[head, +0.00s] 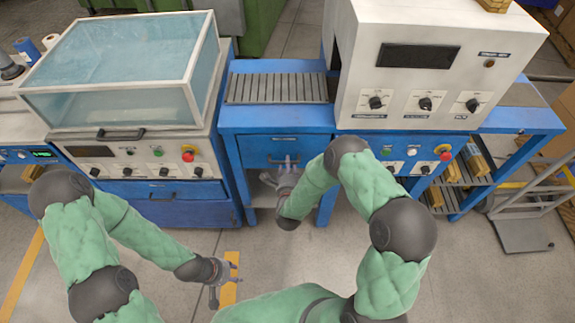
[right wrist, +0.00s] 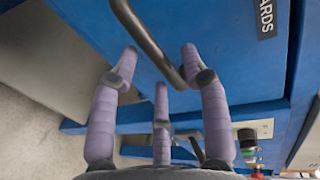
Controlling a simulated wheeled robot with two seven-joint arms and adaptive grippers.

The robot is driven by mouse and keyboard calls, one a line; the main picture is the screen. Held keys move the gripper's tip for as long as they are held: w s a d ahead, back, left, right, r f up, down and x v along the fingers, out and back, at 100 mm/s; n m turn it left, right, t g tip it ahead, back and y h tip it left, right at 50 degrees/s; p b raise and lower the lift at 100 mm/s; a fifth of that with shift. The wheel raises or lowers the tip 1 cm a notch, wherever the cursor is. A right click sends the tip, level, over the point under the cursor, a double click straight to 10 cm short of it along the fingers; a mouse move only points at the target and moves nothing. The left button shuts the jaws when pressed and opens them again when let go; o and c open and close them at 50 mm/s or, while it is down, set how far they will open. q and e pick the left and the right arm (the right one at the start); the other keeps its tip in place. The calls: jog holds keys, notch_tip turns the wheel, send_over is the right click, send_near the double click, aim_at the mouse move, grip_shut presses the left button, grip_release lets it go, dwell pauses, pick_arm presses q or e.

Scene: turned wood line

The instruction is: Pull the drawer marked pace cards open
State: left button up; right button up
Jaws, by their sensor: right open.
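The blue drawer (head: 257,150) is in the bench below the slatted rollers and looks shut, its front flush with the bench. In the right wrist view its front (right wrist: 225,45) bears a dark label (right wrist: 266,14), of which "ARDS" is readable. A dark bar handle (right wrist: 147,40) crosses the front. My right gripper (head: 288,160) is at the drawer front, also seen in the right wrist view (right wrist: 160,65). Its fingers are spread, with the handle's bar between them; I cannot tell whether they touch. My left gripper (head: 228,280) is open and empty above the floor.
A white control box (head: 425,70) stands on the bench right of the rollers (head: 277,88). A machine with a clear cover (head: 125,65) stands to the left. A hand cart (head: 522,232) is at the right. The floor before the bench is clear.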

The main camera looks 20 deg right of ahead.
jog(key=shift+x, duration=1)
grip_shut()
jog(key=shift+s, duration=0.1)
